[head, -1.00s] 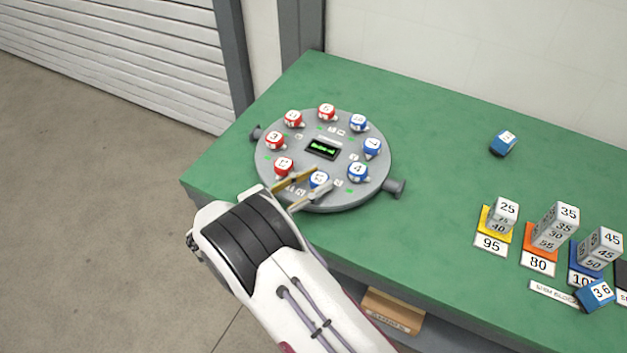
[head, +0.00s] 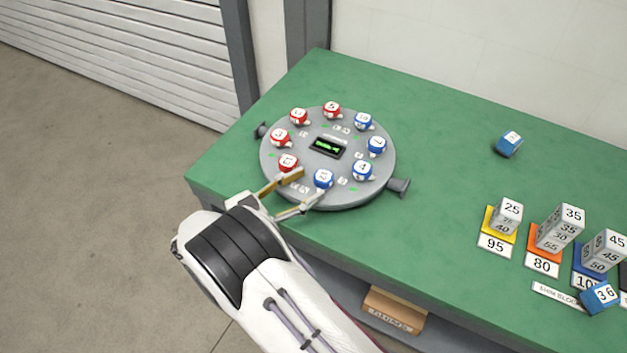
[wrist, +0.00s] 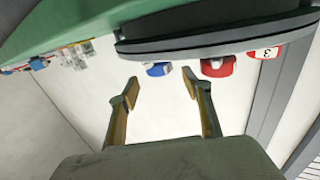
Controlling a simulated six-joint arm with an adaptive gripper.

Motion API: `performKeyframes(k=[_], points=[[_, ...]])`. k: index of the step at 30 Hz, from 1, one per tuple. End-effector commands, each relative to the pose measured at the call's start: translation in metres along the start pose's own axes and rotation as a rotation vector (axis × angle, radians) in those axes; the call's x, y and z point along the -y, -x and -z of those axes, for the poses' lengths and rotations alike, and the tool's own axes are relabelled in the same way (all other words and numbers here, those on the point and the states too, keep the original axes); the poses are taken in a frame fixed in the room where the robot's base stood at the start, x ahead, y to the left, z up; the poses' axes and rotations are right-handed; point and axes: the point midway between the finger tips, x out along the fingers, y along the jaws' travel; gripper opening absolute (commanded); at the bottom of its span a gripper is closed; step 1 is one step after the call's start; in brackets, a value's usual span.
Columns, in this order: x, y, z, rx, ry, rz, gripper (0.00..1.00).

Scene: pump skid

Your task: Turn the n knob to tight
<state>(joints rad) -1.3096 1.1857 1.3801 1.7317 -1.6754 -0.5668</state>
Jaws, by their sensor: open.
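A round grey disc (head: 277,186) on the green table carries a ring of red and blue knobs with white tops. The n knob cannot be picked out surely, because the letters are too small to read. My gripper (head: 311,184) is open and empty at the disc's near edge. Its fingertips are close to the near blue knob (head: 323,179) and the near red knob (head: 288,162), with no clear grip on either. In the wrist view, a blue knob (wrist: 158,69) and a red knob (wrist: 217,66) show beyond my open fingers (wrist: 160,80).
A small display (head: 327,146) sits mid-disc. The disc has side handles (head: 398,187). To the right stand number blocks on coloured pads (head: 541,262), with a loose blue block (head: 508,144) behind and another (head: 600,296) in front. The green table between is clear.

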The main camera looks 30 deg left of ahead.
Motion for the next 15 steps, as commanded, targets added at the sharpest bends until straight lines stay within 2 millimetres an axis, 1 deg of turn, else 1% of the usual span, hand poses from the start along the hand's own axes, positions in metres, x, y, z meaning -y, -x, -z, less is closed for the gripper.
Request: performKeyframes(k=[1,6,10,15], points=[[0.000,0.009,-0.001,0.001,0.001,0.002,0.49],[0.000,0.036,0.000,0.001,0.000,0.002,0.49],[0.000,0.054,0.000,0.001,-0.001,0.002,0.49],[0.000,0.070,0.000,0.001,0.000,0.001,0.49]])
